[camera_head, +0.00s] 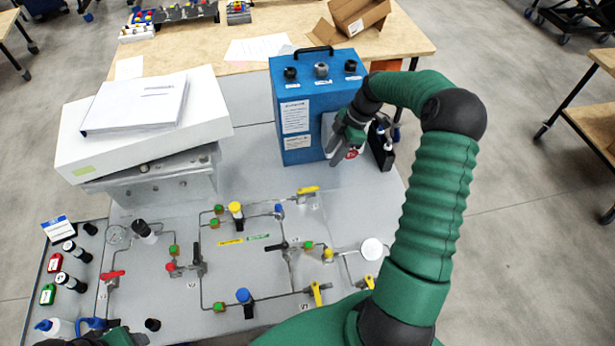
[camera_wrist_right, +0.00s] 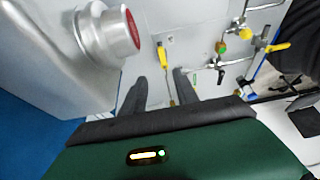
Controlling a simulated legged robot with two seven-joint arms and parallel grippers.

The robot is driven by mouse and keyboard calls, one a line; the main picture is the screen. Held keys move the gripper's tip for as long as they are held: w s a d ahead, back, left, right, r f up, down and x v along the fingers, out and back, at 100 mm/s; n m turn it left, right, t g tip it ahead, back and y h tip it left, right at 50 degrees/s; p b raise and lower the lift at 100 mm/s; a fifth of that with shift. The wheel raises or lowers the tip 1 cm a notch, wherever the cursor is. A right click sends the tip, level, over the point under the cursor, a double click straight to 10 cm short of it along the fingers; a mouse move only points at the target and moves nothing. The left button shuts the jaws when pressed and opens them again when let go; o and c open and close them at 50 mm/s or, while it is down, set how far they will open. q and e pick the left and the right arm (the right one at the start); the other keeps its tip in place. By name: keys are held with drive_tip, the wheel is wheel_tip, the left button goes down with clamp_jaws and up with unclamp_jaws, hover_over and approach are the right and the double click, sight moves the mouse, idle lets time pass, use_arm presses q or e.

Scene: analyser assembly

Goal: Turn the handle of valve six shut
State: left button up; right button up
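Several valves with lever handles sit on the grey panel (camera_head: 250,270). One yellow handle (camera_head: 308,190) is at the panel's upper right; two more yellow handles (camera_head: 318,293) (camera_head: 368,282) are lower. The number tags are too small to read, so I cannot tell which valve is six. My right gripper (camera_head: 338,153) is beside the blue box's right side, above the panel. In the right wrist view its fingers (camera_wrist_right: 160,88) are apart and empty, with a yellow handle (camera_wrist_right: 163,57) beyond them. At the bottom left, a dark green part of my left arm shows; its fingers are hidden.
The blue box (camera_head: 305,110) stands behind the panel. A red-capped silver knob (camera_wrist_right: 122,30) is close to my right gripper. A white box with papers (camera_head: 140,115) is at the left. Bottles stand on a dark tray (camera_head: 38,290). The air above the panel's middle is clear.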

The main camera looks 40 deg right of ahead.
sight(311, 188)
drive_tip(key=p+x, duration=0.2)
drive_tip(key=x, duration=1.2)
drive_tip(key=shift+a+p, duration=0.1)
drive_tip(key=shift+p, duration=0.2)
drive_tip(key=shift+s+a+f, duration=0.1)
drive_tip(key=shift+s+f, duration=0.15)
drive_tip(key=shift+f, duration=0.05)
drive_tip(key=shift+w+a, duration=0.1)
drive_tip(key=shift+w, duration=0.1)
drive_tip(key=c, duration=0.4)
use_arm(q)
drive_tip(key=shift+a+v, duration=0.2)
drive_tip(key=shift+v, duration=1.35)
use_arm(e)
clamp_jaws()
